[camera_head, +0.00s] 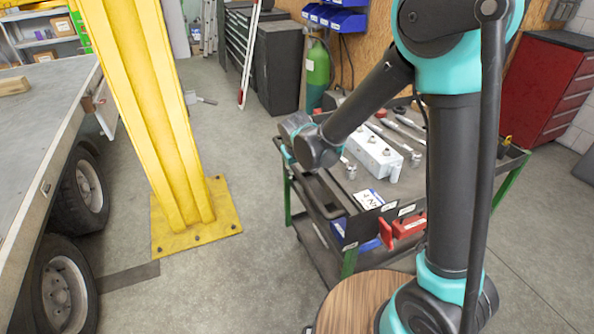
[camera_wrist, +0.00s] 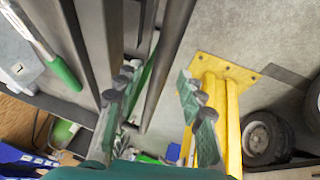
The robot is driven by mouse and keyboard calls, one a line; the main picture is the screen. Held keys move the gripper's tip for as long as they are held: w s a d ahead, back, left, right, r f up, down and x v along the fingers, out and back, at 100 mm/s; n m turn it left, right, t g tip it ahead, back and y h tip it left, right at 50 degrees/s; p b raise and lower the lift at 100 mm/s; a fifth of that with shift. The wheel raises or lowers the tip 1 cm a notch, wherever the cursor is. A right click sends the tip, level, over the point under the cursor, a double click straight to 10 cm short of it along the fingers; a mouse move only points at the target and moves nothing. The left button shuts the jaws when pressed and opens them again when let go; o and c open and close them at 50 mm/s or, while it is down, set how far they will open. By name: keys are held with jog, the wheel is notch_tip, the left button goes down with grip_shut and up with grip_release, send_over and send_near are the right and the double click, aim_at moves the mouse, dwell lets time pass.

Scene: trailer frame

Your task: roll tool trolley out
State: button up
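The tool trolley (camera_head: 322,196) stands right of centre in the head view, a dark cart with green legs and tools on top. In the wrist view its dark frame fills the upper left. A dark bar (camera_wrist: 172,50), likely the trolley's handle, runs between the two fingers of my gripper (camera_wrist: 157,74). The fingers are spread apart with gaps beside the bar; I cannot tell whether either touches it. In the head view my arm covers part of the trolley, and my gripper is mostly hidden behind my wrist at the trolley's far left corner.
A yellow post (camera_head: 165,120) with a bolted base plate stands left of the trolley. A trailer (camera_head: 32,150) with black wheels is at the far left. Cabinets (camera_head: 278,65) and a green gas cylinder (camera_head: 317,70) stand behind. Bare floor lies between post and trolley.

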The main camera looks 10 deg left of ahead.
jog(key=a+v, duration=0.1)
jog(key=v, duration=1)
jog(key=shift+d+r, duration=0.3)
jog(key=shift+d, duration=0.2)
jog(key=shift+s, duration=0.1)
